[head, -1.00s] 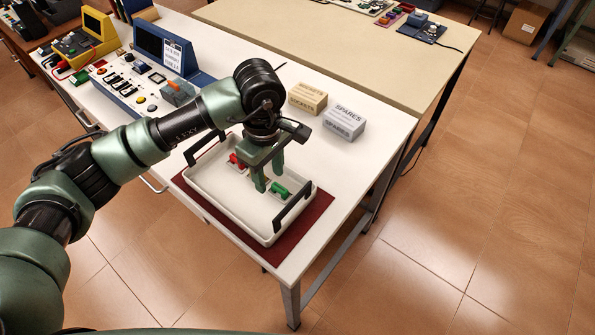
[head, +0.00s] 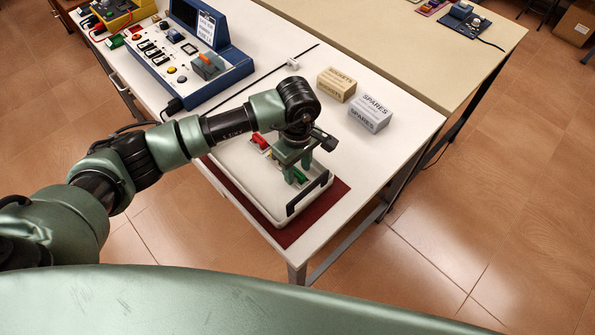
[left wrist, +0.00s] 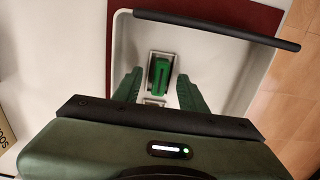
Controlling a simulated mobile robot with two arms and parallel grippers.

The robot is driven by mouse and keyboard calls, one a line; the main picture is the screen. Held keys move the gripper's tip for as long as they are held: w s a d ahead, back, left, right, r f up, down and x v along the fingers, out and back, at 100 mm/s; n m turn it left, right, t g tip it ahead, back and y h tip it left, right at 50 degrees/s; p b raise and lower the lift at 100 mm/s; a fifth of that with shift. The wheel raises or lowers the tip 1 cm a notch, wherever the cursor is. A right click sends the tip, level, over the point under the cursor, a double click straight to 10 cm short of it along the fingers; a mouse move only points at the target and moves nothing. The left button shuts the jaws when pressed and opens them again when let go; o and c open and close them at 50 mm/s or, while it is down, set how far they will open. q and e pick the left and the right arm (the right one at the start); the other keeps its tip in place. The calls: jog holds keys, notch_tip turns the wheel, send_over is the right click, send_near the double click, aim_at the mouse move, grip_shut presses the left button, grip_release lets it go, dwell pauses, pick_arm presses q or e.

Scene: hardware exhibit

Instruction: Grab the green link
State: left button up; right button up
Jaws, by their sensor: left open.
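The green link (left wrist: 159,75) sits in a pale holder in the white tray (head: 240,186). In the left wrist view it lies between the two fingers of my left gripper (left wrist: 158,82), with gaps on both sides. In the head view my left gripper (head: 295,172) points down into the tray, and its fingers and wrist hide most of the link. The gripper is open and holds nothing. Whether the fingertips are level with the link I cannot tell. My right gripper is in neither view.
A red link (head: 261,141) lies in the same tray. The tray has dark handles (head: 309,194) and stands on a dark red mat (head: 318,213) near the table edge. Two boxes, tan (head: 336,85) and grey (head: 369,112), stand behind. A blue console (head: 205,60) is at the back left.

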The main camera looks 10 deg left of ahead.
pick_arm(q)
grip_shut()
jog(key=shift+r, duration=0.15)
